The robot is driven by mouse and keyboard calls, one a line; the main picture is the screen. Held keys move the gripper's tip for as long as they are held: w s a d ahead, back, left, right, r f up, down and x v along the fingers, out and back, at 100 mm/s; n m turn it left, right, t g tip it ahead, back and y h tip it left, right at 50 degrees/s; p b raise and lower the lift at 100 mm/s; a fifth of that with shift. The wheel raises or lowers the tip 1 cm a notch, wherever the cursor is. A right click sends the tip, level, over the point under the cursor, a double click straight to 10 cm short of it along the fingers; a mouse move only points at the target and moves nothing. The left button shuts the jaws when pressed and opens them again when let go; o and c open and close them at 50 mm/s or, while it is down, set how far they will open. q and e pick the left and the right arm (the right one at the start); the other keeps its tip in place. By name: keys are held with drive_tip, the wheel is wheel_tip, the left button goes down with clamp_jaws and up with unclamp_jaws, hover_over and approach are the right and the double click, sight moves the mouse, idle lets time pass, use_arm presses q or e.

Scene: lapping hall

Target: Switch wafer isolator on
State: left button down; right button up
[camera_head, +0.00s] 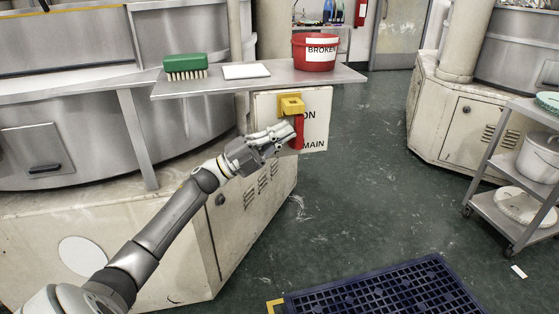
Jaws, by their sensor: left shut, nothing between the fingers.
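The wafer isolator is a pale panel (319,115) on the side of the machine cabinet, with the letters "ON" and "MAIN" showing. A yellow block (291,104) sits at its top, with a red handle (299,130) hanging down below it. My left gripper (290,131) is shut and empty, with its fingertips at the left side of the red handle. I cannot tell whether they touch it. The gripper hides part of the panel's left and lower lettering. My right gripper is not in view.
A blue grid mat (385,292) lies on the floor. A trolley (497,200) stands at right. The middle floor is clear.

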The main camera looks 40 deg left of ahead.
use_arm(q)
drive_tip(key=shift+w+d+r, duration=0.15)
drive_tip(key=shift+w+r, duration=0.1)
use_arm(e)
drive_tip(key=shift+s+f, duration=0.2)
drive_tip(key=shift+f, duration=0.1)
use_arm(q)
drive_tip(key=shift+r, duration=0.1)
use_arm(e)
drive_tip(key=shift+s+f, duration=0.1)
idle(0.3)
